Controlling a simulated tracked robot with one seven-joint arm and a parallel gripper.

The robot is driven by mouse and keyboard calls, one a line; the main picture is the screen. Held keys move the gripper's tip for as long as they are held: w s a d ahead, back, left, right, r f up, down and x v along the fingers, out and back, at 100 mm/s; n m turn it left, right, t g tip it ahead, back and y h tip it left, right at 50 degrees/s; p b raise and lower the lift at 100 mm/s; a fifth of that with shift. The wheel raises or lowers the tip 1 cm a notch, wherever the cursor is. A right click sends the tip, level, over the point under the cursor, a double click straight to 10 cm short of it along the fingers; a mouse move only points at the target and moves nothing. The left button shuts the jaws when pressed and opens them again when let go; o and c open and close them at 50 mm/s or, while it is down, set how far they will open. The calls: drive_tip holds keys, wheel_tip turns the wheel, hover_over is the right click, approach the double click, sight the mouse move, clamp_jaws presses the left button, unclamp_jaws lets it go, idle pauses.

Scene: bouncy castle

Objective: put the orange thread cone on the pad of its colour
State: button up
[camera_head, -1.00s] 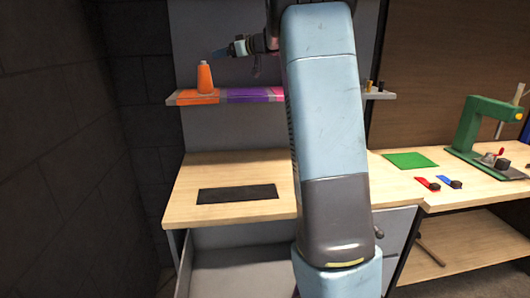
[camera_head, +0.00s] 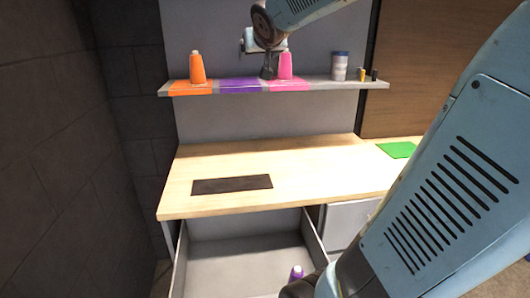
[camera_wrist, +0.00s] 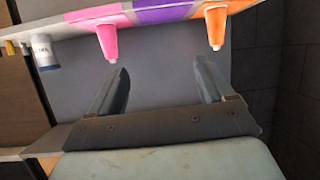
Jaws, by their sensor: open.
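The orange thread cone (camera_head: 197,68) stands upright on the orange pad (camera_head: 180,88) at the left end of the wall shelf. The cone also shows upside down at upper right in the wrist view (camera_wrist: 215,28). My gripper (camera_head: 268,72) is at the shelf's middle, by the pink cone and apart from the orange cone. In the wrist view my gripper (camera_wrist: 160,78) has its fingers spread wide with nothing between them. The fingertips are hard to make out in the head view.
The shelf also carries a purple pad (camera_head: 240,86), a pink pad (camera_head: 289,85), a pink cone (camera_head: 285,66) and a grey jar (camera_head: 340,66). Below are a bench with a dark mat (camera_head: 232,185) and an open drawer (camera_head: 235,262) holding a purple cone (camera_head: 297,272).

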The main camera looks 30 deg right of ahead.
drive_tip(key=s+a+f+n+g+y, duration=0.1)
drive_tip(key=s+a+f+g, duration=0.2)
drive_tip(key=s+a+f, duration=0.2)
drive_tip(key=s+a+f+n+g+y, duration=0.1)
drive_tip(key=s+a+f+g, duration=0.3)
drive_tip(key=s+f, duration=0.8)
drive_tip(key=s+a+y, duration=0.1)
drive_tip(key=s, duration=0.6)
drive_tip(key=shift+s+a, duration=0.35)
